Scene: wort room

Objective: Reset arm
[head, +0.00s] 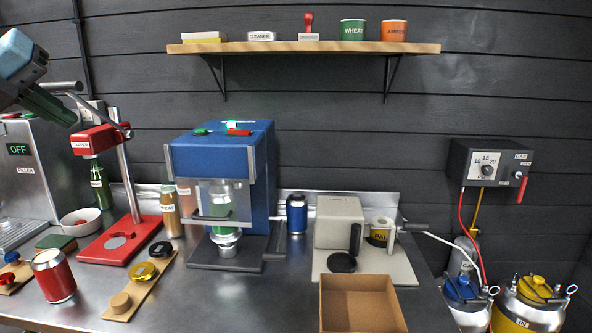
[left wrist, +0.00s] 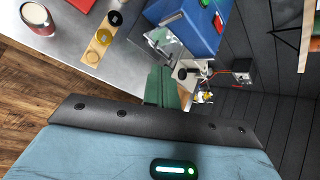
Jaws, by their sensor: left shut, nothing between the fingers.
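My left gripper (head: 68,118) shows at the upper left in the head view, raised above the bench near the red capper. Its dark green fingers are closed together with nothing between them. In the left wrist view the shut fingers (left wrist: 160,84) point toward the blue machine, apart from everything. The red capper (head: 118,192) stands below and to the right of the gripper, its lever passing close to the fingers in the picture; I cannot tell the exact gap. My right gripper is not in view.
A blue machine (head: 222,180) stands mid-bench, with a grey unit (head: 340,222) to its right. A red can (head: 54,277), a wooden strip (head: 140,288) and a cardboard box (head: 362,303) are at the front. A shelf (head: 300,47) hangs above. Kegs (head: 530,305) stand at right.

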